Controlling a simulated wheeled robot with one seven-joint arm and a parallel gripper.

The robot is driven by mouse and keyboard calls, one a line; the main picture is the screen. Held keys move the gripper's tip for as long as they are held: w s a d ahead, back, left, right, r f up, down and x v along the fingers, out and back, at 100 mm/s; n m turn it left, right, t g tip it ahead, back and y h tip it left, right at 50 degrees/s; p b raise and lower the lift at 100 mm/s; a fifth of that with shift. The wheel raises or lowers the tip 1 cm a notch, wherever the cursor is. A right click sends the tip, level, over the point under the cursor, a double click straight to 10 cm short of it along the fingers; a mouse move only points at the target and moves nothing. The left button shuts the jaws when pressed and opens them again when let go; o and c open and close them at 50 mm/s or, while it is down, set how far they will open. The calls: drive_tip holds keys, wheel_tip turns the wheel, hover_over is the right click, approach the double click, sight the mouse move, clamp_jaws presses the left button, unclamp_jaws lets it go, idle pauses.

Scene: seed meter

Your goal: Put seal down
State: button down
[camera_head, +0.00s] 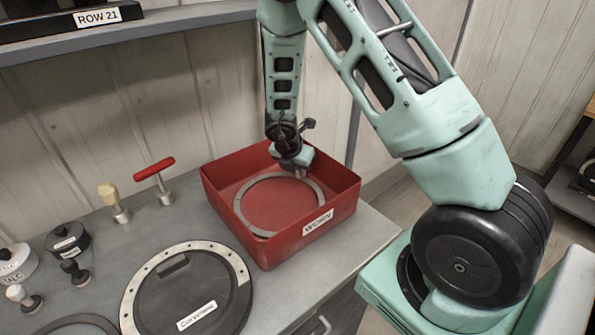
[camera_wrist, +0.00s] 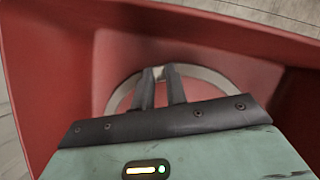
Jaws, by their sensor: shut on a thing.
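The seal is a flat grey ring (camera_head: 243,204) inside the red bin (camera_head: 280,250), which has a "WORN" label on its front. In the wrist view the ring (camera_wrist: 213,77) curves around in front of my fingers, over the red bin floor (camera_wrist: 247,68). My gripper (camera_head: 300,172) reaches down into the far side of the bin.
Left of the bin on the grey bench (camera_head: 290,290) lie a round cover (camera_head: 180,300), a red T-handle tool (camera_head: 155,175), a cream-knobbed tool (camera_head: 113,200) and several small knobs and weights.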

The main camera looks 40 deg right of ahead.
drive_tip(key=shift+f, duration=0.25)
drive_tip(key=c, duration=1.4)
unclamp_jaws()
